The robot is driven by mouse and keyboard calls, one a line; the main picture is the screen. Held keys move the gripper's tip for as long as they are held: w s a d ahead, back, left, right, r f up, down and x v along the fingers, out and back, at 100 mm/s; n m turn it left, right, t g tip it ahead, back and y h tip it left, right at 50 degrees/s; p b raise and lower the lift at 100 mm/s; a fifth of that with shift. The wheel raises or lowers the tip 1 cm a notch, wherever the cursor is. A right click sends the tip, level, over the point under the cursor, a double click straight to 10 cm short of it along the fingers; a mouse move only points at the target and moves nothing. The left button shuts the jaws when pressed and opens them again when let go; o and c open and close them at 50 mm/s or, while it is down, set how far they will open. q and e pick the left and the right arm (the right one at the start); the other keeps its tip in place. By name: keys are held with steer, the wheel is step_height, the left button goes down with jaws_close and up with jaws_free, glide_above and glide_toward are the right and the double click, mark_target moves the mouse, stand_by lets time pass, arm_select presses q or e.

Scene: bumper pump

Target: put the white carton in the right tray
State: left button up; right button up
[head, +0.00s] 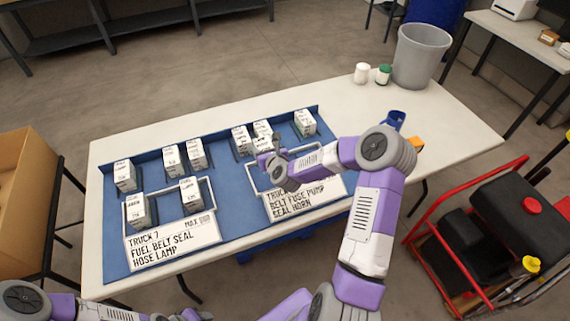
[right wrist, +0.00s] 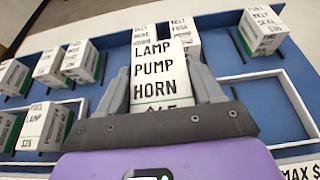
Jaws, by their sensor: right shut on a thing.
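The white carton (right wrist: 160,75) reads LAMP PUMP HORN in the right wrist view. My right gripper (head: 270,160) is shut on it, with a finger on each side. In the head view the carton (head: 262,143) is mostly hidden by the gripper, near the back edge of the right tray (head: 300,160). I cannot tell its exact height or whether it touches anything. The right tray's label reads BELT FUSE PUMP SEAL HORN; I see no carton in it, though my arm covers part. My left gripper (head: 185,316) is only partly visible at the bottom edge, its jaws unclear.
Several similar white cartons stand along the back of the blue board (head: 220,182). The left tray (head: 172,240) holds two cartons, (head: 137,210) and (head: 190,194). A grey bin (head: 420,57), two small jars and a blue item (head: 395,118) stand at the right on the white table.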

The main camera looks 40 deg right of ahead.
step_height(320, 180, down, 10)
steer(key=shift+r+b, duration=0.25)
steer(key=shift+b, duration=0.65)
steer(key=shift+f, duration=0.1)
steer(key=shift+f+b, duration=0.15)
steer(key=shift+b, duration=0.15)
steer(key=o, duration=1.3)
steer(key=shift+r+p, duration=0.35)
steer(key=shift+p, duration=0.05)
steer(key=p+v, duration=0.1)
steer(key=v, duration=1.1)
steer(key=shift+f, duration=0.1)
